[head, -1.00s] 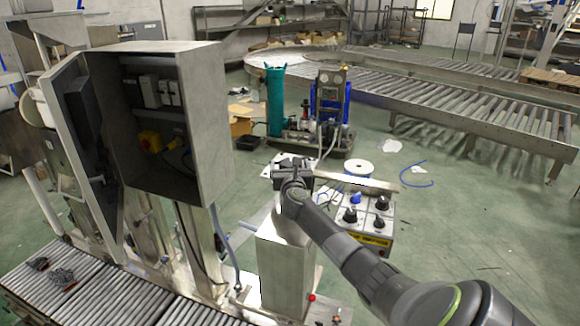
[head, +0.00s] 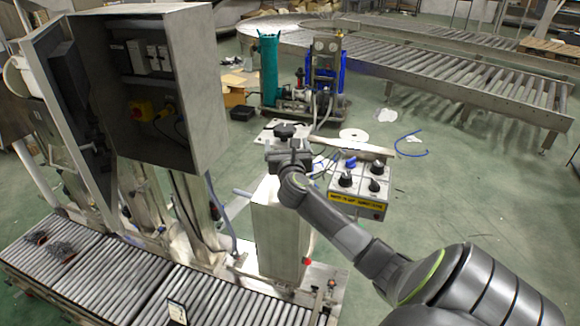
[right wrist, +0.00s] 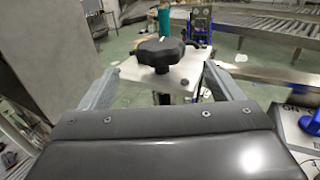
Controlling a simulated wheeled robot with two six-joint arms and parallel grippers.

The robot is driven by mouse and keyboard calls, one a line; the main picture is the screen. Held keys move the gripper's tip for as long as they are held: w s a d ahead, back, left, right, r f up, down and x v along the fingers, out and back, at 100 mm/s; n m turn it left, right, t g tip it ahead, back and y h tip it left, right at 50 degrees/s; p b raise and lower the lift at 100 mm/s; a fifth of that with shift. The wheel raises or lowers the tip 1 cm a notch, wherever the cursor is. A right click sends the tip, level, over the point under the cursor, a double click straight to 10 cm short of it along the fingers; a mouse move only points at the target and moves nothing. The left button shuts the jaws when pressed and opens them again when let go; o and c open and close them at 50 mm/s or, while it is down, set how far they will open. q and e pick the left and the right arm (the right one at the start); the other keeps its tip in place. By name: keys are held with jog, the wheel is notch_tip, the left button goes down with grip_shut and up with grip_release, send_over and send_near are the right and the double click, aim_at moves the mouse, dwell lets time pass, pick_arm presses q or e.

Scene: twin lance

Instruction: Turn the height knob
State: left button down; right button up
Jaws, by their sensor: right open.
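A black lobed height knob (head: 284,131) stands on a short stem above a pale metal plate, just beyond my right gripper (head: 289,156) in the head view. In the right wrist view, the knob (right wrist: 160,52) is centred ahead, with its stem below it. My right gripper (right wrist: 161,70) is open, with one finger to the left of the knob and one to the right. I see no finger touching it. My left gripper is not in view.
A control box (head: 361,207) with several small knobs sits just right of the gripper. An open electrical cabinet (head: 203,92) stands at left, above a roller conveyor (head: 215,300). A metal post (head: 281,235) stands below the gripper.

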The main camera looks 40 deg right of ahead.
jog(key=b+v, duration=0.2)
jog(key=v, duration=0.6)
jog(key=shift+s+a, duration=0.25)
jog(key=shift+s, duration=0.1)
jog(key=shift+f, duration=0.1)
